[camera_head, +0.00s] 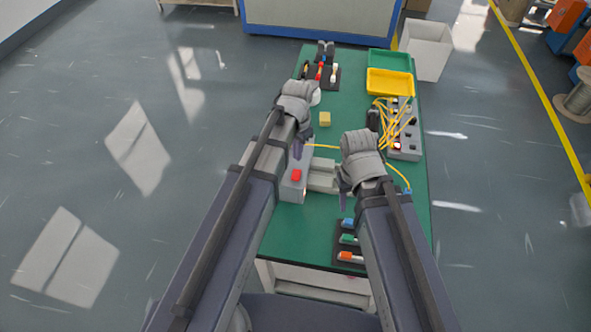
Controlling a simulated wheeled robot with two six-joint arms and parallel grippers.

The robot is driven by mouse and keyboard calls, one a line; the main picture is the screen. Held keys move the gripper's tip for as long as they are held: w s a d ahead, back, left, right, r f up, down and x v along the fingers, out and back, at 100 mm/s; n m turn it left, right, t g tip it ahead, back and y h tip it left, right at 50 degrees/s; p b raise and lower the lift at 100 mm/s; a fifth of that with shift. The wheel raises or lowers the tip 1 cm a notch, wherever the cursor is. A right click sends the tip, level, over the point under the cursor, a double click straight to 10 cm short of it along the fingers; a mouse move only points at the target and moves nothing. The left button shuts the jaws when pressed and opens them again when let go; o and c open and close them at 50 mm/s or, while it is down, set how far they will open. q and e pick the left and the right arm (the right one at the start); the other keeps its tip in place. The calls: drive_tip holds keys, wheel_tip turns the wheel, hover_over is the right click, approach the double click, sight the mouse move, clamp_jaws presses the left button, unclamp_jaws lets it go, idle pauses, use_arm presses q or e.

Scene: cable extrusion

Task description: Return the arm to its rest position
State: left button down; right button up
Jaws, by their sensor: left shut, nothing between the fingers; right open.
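My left arm reaches up from the lower left, and its gripper (297,150) is shut and empty above the near-middle of the green table (290,235). It is just behind a grey device with a red button (296,175). My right arm comes in from the lower right. Its gripper (343,187) is open over the table, right of the grey device, with its fingers pointing down.
At the back stand a tool rack (320,74), a green tray (389,61) and a yellow tray (390,84). A yellow block (324,119) lies mid-table. A grey box (404,143) with yellow cables is at right. A holder (347,257) with coloured items sits in front. A white bin (427,50) stands beyond.

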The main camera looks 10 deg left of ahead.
use_arm(q)
drive_tip(key=shift+r, duration=0.25)
drive_tip(key=s+d+n, duration=0.1)
drive_tip(key=s+d, duration=0.1)
drive_tip(key=s, duration=0.5)
drive_tip(key=s+d+n+y, duration=0.1)
drive_tip(key=s+d, duration=0.2)
drive_tip(key=s, duration=0.3)
drive_tip(key=shift+s+d, duration=0.25)
drive_tip(key=shift+s, duration=0.15)
